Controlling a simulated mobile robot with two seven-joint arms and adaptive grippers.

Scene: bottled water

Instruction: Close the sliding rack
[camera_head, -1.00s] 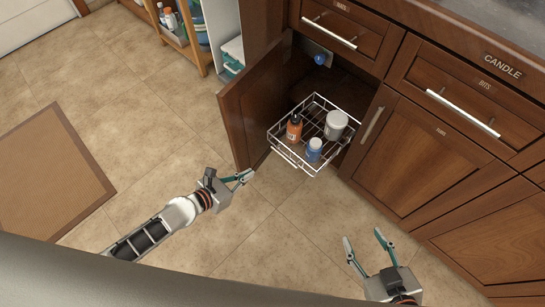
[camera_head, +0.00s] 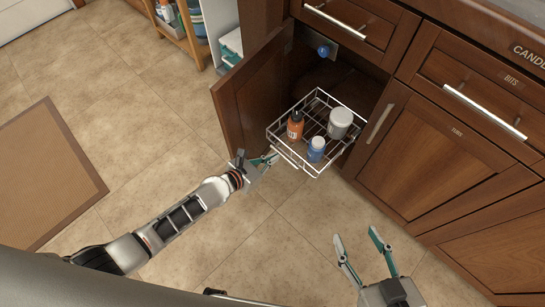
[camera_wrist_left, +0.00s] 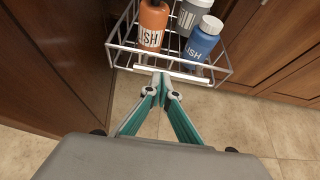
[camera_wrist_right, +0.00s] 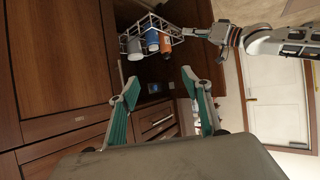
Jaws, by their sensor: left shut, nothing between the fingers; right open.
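The sliding rack (camera_head: 307,168) is a wire basket pulled out of the open cabinet. It holds an orange bottle (camera_head: 295,125), a blue bottle (camera_head: 316,149) and a grey-white container (camera_head: 340,121). My left gripper (camera_head: 275,157) is shut and empty, its tips at the rack's front left side. In the left wrist view, the shut fingertips (camera_wrist_left: 162,76) are right at the white front bar (camera_wrist_left: 172,75) of the rack; I cannot tell if they touch. My right gripper (camera_head: 355,238) is open and empty, low in front of the cabinets. The rack also shows in the right wrist view (camera_wrist_right: 128,40).
The open cabinet door (camera_head: 250,100) stands left of the rack. Closed drawers and a closed cabinet door (camera_head: 425,160) are to the right. A brown mat (camera_head: 45,180) lies on the tiled floor at left. The floor before the rack is clear.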

